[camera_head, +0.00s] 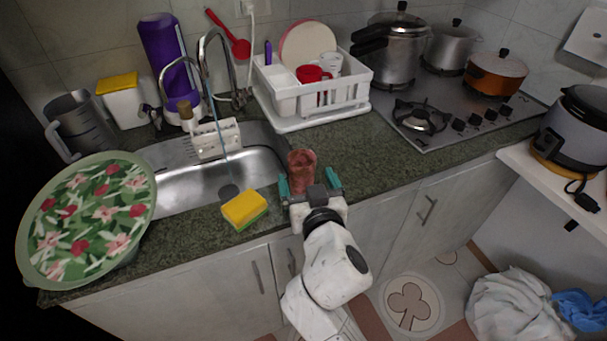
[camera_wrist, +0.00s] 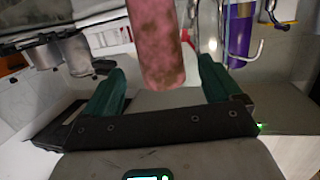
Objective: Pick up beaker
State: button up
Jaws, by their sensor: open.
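The beaker appears to be the reddish-brown cylinder (camera_head: 301,158), which stands upright on the dark green counter just right of the sink. My gripper (camera_head: 309,182) is open at the counter's front edge, with its two teal fingers spread on the near side of the beaker. In the wrist view the beaker (camera_wrist: 159,45) shows pink and mottled between the open fingers of my gripper (camera_wrist: 160,75), with a gap on each side. Its lower part is partly hidden by my gripper in the head view.
A yellow and green sponge (camera_head: 245,209) lies left of my gripper, beside the sink (camera_head: 185,190). A white dish rack (camera_head: 312,100) stands behind the beaker. A stove (camera_head: 455,112) with pots is at the right. The counter right of the beaker is clear.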

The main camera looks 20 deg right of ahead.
jog(key=shift+p+x, duration=0.7)
jog(key=shift+x, duration=1.9)
jog(key=shift+c, duration=0.4)
jog(key=c, duration=1)
